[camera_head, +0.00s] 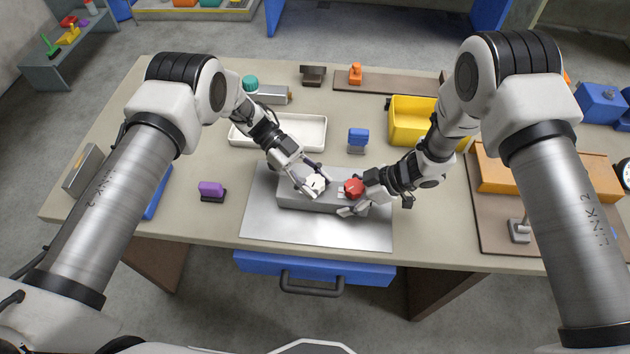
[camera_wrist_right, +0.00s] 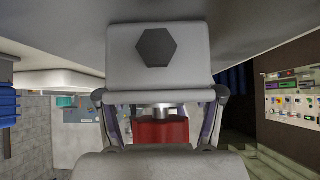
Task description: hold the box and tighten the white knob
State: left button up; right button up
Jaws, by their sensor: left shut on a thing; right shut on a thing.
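The grey box (camera_head: 300,199) lies lengthwise on a metal mat (camera_head: 275,228). The white knob (camera_head: 317,182) stands on its top, and a red knob (camera_head: 353,187) stands to the right of it. My left gripper (camera_head: 311,185) is shut on the white knob, its fingers partly covering it. My right gripper (camera_head: 357,201) is shut across the right end of the box, beside the red knob. In the right wrist view, upside down, my fingers (camera_wrist_right: 163,96) flank the box end (camera_wrist_right: 190,60) with its dark hexagon, and the red knob (camera_wrist_right: 160,131) shows between them.
A white tray (camera_head: 240,141) and a blue-topped block (camera_head: 357,138) stand behind the mat. A purple-topped block (camera_head: 211,190) is at the left. A yellow bin (camera_head: 412,138) and an orange box (camera_head: 510,182) stand at the right. The mat's front is clear.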

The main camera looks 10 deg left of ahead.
aim_at(315, 181)
pick_arm(q)
jog(key=m+g+y, duration=0.4)
jog(key=m+y, duration=0.1)
jog(key=shift+d+m, duration=0.1)
jog(key=shift+m, duration=0.2)
dwell(0.4)
jog(key=o, duration=1.2)
jog(key=shift+c, duration=0.2)
jog(key=shift+g, duration=0.3)
jog(key=shift+r, duration=0.1)
notch_tip(315, 181, up, 10)
jog(key=shift+f, duration=0.1)
